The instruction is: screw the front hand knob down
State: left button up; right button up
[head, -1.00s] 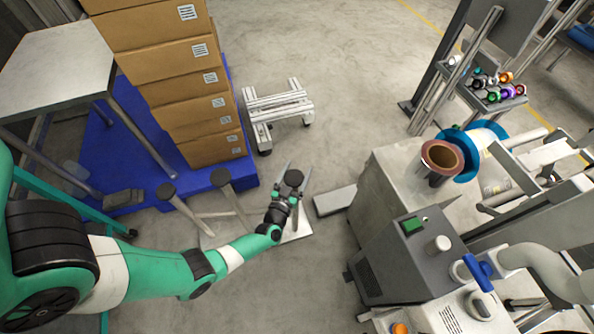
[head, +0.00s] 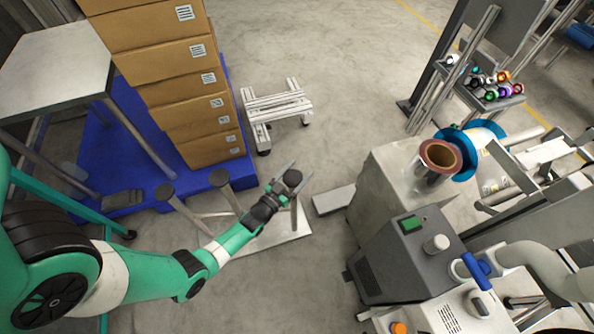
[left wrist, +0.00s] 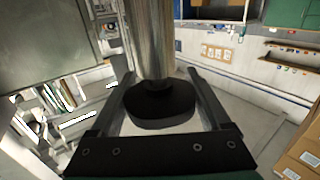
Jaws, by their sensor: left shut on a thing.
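A black round hand knob (head: 293,177) tops a post that stands over a pale base plate (head: 285,236). My left gripper (head: 284,181) reaches it from the lower left and is shut on it. In the left wrist view the dark knob (left wrist: 162,110) lies between the two fingers, with a thick metal post (left wrist: 152,40) behind it. Two more posts with dark round tops, a left one (head: 165,191) and a middle one (head: 219,178), stand to the left of the gripper. My right gripper is not in view.
Stacked cardboard boxes (head: 190,90) stand on a blue pallet (head: 103,165) behind the posts. A small metal frame (head: 277,108) stands on the floor beyond. A grey machine (head: 398,258) and a copper-coloured reel (head: 440,157) are at the right.

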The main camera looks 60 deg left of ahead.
pick_arm(q)
jog(key=shift+w+d+r+m+t+h+p, duration=0.1)
jog(key=shift+m+t+h+p, duration=0.15)
jog(key=shift+m+t+h, duration=0.6)
jog(key=shift+w+d+r+m+t+h+p, duration=0.1)
jog(key=shift+m+h+p, duration=0.3)
jog(key=shift+h, duration=0.95)
jog(key=shift+d+m+h, duration=0.25)
jog(key=shift+m+h, duration=0.7)
jog(key=shift+h, duration=0.25)
jog(key=shift+r+t, duration=0.1)
jog(key=shift+t, duration=0.15)
jog(key=o, duration=1.2)
jog(key=s+d+p, duration=0.1)
jog(key=s+p, duration=0.2)
jog(key=s, duration=0.8)
jog(key=shift+s, duration=0.3)
